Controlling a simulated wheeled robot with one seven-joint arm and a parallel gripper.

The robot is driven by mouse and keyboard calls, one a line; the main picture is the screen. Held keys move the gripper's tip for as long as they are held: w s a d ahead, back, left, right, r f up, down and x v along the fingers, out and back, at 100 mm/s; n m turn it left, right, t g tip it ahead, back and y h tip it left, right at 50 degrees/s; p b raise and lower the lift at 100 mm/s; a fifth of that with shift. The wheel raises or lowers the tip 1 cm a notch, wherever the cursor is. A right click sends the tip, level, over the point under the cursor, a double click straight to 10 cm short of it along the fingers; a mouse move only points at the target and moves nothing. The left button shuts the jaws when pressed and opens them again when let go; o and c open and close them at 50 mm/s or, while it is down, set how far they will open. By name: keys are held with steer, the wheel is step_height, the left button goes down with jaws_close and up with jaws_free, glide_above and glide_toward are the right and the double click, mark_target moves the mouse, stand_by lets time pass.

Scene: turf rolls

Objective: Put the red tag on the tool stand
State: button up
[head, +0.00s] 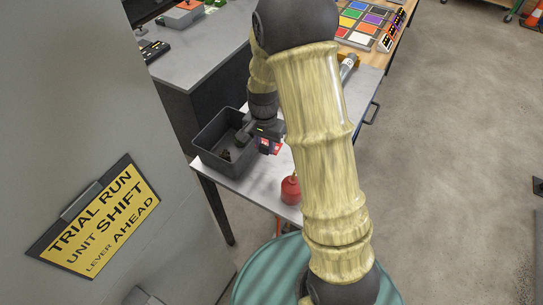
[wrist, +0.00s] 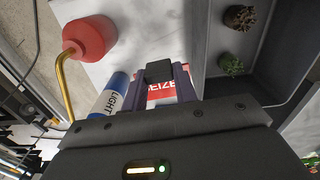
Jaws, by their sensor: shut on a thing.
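My gripper (head: 268,132) is above the near end of the grey-white table, beside the grey bin. It is shut on the red tag (head: 270,147), which has a white part. I cannot make out for certain which thing is the tool stand.
The grey bin (head: 209,138) holds small dark clumps, one greenish (wrist: 231,65). A red oil can (head: 290,190) with a brass spout stands near the table's front edge. A blue and white cylinder (wrist: 111,94) marked "LIGHT" lies near my gripper. Coloured tiles (head: 362,20) are farther back.

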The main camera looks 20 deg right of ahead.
steer(key=shift+d+f+m, duration=0.6)
steer(key=shift+d+f, duration=0.25)
steer(key=shift+d, duration=0.05)
steer(key=shift+a+r, duration=0.1)
steer(key=p, duration=0.1)
glide_above(270, 172)
step_height(270, 172, down, 6)
steer(key=shift+w+r, duration=0.1)
steer(key=shift+f+p, duration=0.45)
steer(key=shift+f, duration=1.65)
